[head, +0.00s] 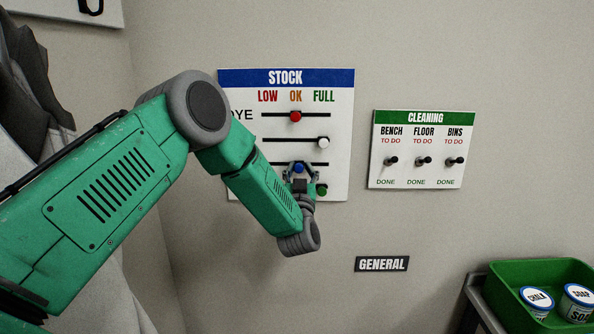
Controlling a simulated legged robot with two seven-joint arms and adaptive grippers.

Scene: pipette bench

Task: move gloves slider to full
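The stock board (342,180) hangs on the wall with LOW, OK and FULL columns. Its top slider, beside the partly covered word DYE, has a red knob (295,117) under OK. A white knob (323,143) sits under FULL in the second row. A blue knob (299,168) is under OK in the third row. A green knob (322,190) is under FULL at the bottom. My arm hides the lower row names, so I cannot read which is gloves. My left gripper (300,170) has its fingers around the blue knob; whether they grip it is too small to tell. My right gripper is out of view.
A cleaning board (422,180) with three switches, all up at TO DO, hangs to the right. A GENERAL sign (381,264) is below. A green bin (510,275) with labelled tubs stands at lower right. The wall between the boards is clear.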

